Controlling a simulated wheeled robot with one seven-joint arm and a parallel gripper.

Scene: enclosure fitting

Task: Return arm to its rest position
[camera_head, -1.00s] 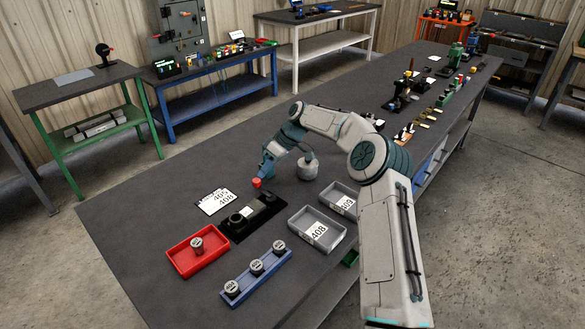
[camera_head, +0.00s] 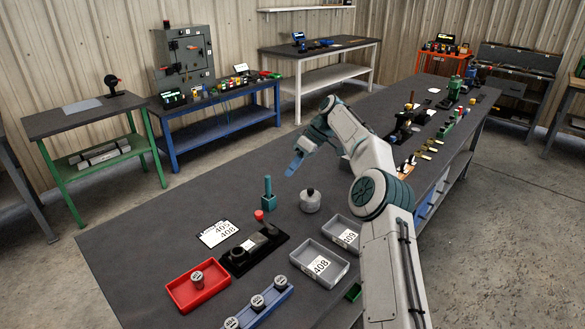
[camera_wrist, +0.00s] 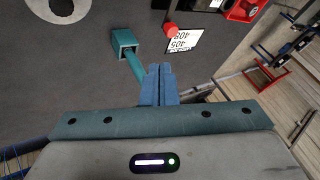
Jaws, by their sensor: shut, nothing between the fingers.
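My gripper (camera_head: 292,170) is above the dark bench, behind the teal post and the round grey weight-like piece in the head view. Its blue fingers are together and empty, and they also show in the wrist view (camera_wrist: 159,84). My arm is raised and bent over the bench's right side. The teal post on a square base (camera_head: 268,193) stands upright on the bench. In the wrist view the teal post (camera_wrist: 127,49) lies just beyond the fingertips at the upper left; I cannot tell the gap.
The grey knobbed piece (camera_head: 310,200), a red-topped black fixture (camera_head: 255,247), a label card (camera_head: 219,233), a red tray (camera_head: 198,286), a blue rack (camera_head: 262,303) and grey bins (camera_head: 320,263) stand on the bench. Its left back part is clear.

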